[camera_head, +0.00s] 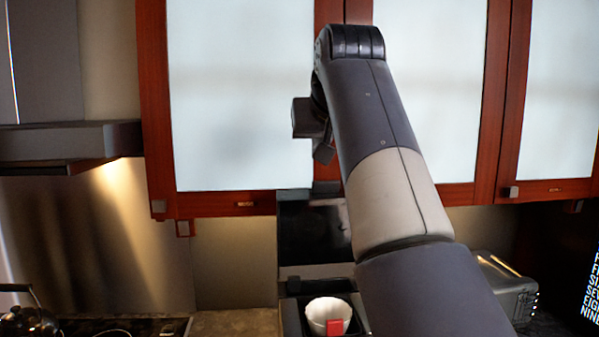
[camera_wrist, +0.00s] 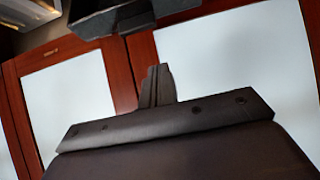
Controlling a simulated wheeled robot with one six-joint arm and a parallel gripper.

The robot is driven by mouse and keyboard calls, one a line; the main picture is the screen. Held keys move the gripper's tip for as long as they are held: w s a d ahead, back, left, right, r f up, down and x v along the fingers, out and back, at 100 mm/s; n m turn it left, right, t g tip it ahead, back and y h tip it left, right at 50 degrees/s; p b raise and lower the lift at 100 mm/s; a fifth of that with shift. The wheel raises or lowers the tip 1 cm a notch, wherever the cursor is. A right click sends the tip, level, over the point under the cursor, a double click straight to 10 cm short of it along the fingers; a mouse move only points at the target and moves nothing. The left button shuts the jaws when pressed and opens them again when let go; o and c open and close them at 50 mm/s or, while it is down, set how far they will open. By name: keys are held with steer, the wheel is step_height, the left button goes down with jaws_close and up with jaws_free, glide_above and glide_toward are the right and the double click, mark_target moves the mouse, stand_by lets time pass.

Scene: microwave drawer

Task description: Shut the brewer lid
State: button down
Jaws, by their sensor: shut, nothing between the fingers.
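The brewer (camera_head: 292,318) stands on the counter at the bottom centre of the head view, partly hidden behind my arm. Its dark lid (camera_head: 298,235) stands raised, roughly upright, above the body. A white fluted basket or cup with a red tab (camera_head: 334,327) shows in the open top. My gripper (camera_wrist: 157,72) is shut and empty in the wrist view. A dark panel, perhaps the lid, crosses the top of the wrist view. Contact cannot be told.
Wall cabinets with frosted doors (camera_head: 240,95) hang behind and above the brewer. A range hood (camera_head: 70,142) is at the left, with a kettle (camera_head: 28,322) below it. A dark grey appliance (camera_head: 508,285) stands to the right. Bare counter (camera_head: 232,323) lies left of the brewer.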

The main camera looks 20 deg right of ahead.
mark_target(315, 182)
steer(key=x, duration=0.2)
steer(key=f+x, duration=0.1)
steer(key=x, duration=0.4)
steer(key=shift+s+a+f, duration=0.15)
steer(key=shift+s+f, duration=0.05)
steer(key=shift+f, duration=0.1)
steer(key=shift+s+f, duration=0.25)
steer(key=shift+s, duration=0.05)
steer(key=shift+s+a, duration=0.1)
